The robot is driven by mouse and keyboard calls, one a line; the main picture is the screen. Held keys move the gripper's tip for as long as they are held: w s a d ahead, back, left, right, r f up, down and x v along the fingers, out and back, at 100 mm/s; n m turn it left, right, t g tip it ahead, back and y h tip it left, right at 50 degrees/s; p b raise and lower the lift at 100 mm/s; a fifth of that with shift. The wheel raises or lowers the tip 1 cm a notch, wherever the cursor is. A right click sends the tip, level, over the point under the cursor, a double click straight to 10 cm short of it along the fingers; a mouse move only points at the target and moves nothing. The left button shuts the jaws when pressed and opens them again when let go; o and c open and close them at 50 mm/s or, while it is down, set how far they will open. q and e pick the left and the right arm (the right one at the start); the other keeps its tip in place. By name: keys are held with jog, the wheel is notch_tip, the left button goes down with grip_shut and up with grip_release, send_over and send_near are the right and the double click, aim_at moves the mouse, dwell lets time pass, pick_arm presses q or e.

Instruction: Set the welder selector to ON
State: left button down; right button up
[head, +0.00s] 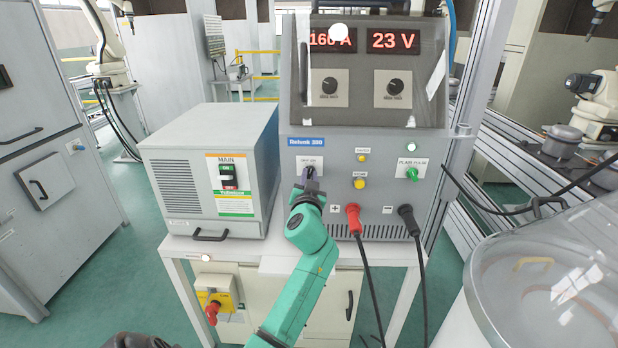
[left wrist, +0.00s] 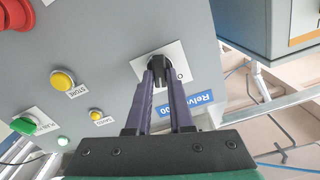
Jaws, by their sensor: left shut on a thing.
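The welder (head: 335,215) is a grey cabinet with a blue name strip and red readouts of about 160 A and 23 V. Its selector is a black knob (left wrist: 157,62) on a white label plate (head: 309,161), just under the blue strip. My left gripper (head: 311,176) is at the front panel, its green arm rising from below. In the left wrist view my left gripper (left wrist: 159,75) has its dark fingertips closed around the knob. The fingers hide most of the knob, so its setting cannot be read. My right gripper is not in view.
A grey box with a MAIN switch (head: 229,177) stands left of the welder on the white table. Red (head: 353,215) and black (head: 407,218) cable plugs, a yellow button (head: 359,183) and a green knob (head: 412,174) are right of the gripper. A clear cover (head: 560,275) fills the lower right.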

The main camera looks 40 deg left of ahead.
pick_arm(q)
jog(key=shift+f+m, duration=0.15)
jog(key=shift+m, duration=0.95)
jog(key=c, duration=0.8)
grip_release()
jog(key=b+v, duration=0.3)
jog(key=v, duration=1.1)
jog(key=shift+s+d, duration=0.2)
jog(key=shift+d, duration=0.05)
